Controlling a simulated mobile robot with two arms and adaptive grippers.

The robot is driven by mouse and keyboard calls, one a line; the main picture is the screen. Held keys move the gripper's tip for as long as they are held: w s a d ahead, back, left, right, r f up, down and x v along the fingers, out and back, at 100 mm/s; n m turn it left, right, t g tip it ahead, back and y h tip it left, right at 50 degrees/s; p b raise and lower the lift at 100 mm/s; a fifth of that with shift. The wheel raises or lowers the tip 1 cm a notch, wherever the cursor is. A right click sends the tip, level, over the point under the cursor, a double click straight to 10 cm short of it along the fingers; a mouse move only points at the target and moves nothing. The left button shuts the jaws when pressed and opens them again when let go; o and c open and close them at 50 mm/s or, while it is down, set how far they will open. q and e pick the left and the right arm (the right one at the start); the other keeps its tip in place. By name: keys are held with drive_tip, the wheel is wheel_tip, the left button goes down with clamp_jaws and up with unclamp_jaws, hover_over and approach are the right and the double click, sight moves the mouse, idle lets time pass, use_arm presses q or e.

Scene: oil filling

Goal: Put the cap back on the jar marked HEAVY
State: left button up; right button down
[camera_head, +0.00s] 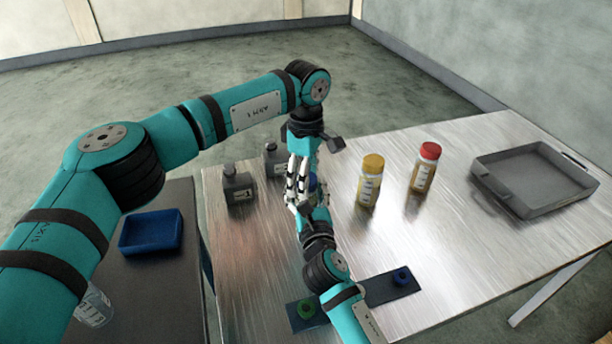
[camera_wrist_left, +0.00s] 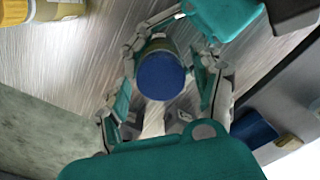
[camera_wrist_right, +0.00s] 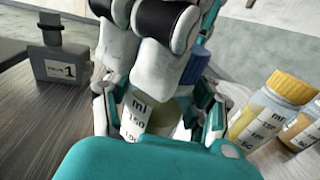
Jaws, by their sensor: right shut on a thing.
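A jar with a blue cap (camera_head: 312,182) stands between my two grippers, partly hidden by them. The left wrist view shows the blue cap (camera_wrist_left: 161,77) from above, on the jar's top. My left gripper (camera_head: 303,188) comes down over it, its fingers apart on either side of the cap. My right gripper (camera_head: 307,208) is shut on the jar's body (camera_wrist_right: 134,116), where ml marks show. The word HEAVY cannot be read. A yellow-capped jar (camera_head: 370,182) and a red-capped jar (camera_head: 426,168) stand to the right.
Two dark bottles (camera_head: 238,186) (camera_head: 271,161) stand behind on the left. A grey tray (camera_head: 485,183) lies at the right. A dark strip (camera_head: 345,294) in front holds green and blue round pieces. A blue bin (camera_head: 151,232) is on the dark side table.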

use_arm(q)
wheel_tip(320, 180, up, 12)
idle(0.7)
use_arm(e)
drive_tip(key=shift+c, duration=1.8)
unclamp_jaws()
drive_tip(key=s, duration=0.4)
drive_tip(key=s+d, duration=0.1)
drive_tip(key=s, duration=0.3)
drive_tip(key=s+d, duration=0.1)
drive_tip(key=s, duration=0.3)
